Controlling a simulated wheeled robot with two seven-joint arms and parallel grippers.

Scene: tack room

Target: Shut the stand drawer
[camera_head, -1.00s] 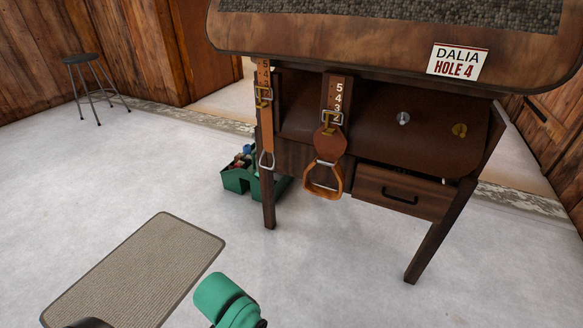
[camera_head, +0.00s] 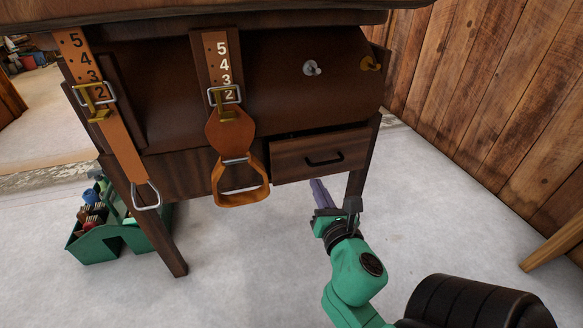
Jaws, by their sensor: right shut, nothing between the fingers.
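The stand drawer (camera_head: 300,158) is a dark wooden front with a black bar handle (camera_head: 324,160), low on the right of the wooden stand (camera_head: 180,172). It sticks out a little, with a dark gap along its top edge. My right gripper (camera_head: 322,190) is shut and empty. In the picture it is just below the drawer front, beside the stand's right leg; I cannot tell its exact distance from the drawer. My left gripper is not in view.
A stirrup (camera_head: 240,188) on a numbered strap hangs left of the drawer, and another strap (camera_head: 118,140) hangs farther left. A green tote (camera_head: 98,243) stands on the floor by the left leg. A wooden wall (camera_head: 490,90) is at right. The floor in front is clear.

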